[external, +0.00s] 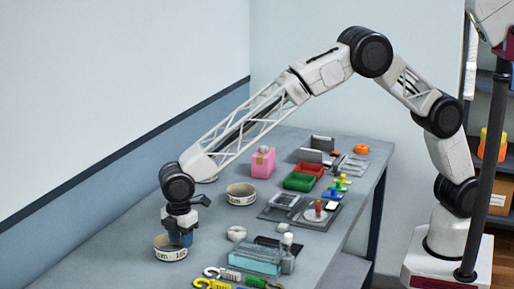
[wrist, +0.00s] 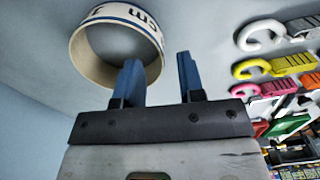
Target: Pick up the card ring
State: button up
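A cream card ring (external: 170,253) with dark printing stands on the grey table under my gripper, at the lower left of the external view. It also shows at the upper left of the wrist view (wrist: 88,66). My gripper (external: 180,240) points down at this ring, and its blue fingers (wrist: 158,72) are apart. In the wrist view the left finger overlaps the ring's opening and the right finger is outside it. The ring's near-right wall lies between them; I see no clear contact. A second, similar ring (external: 241,194) stands farther back on the table.
Several coloured hooks (external: 238,276) lie at the front, near a clear blue box (external: 255,259). A pink box (external: 263,163), green tray (external: 299,181) and red tray (external: 309,170) stand farther back. The table's left side by the wall is mostly clear.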

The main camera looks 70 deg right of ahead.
aim_at(183, 258)
jog(key=shift+f, duration=1.5)
jog(key=shift+c, duration=0.5)
grip_shut()
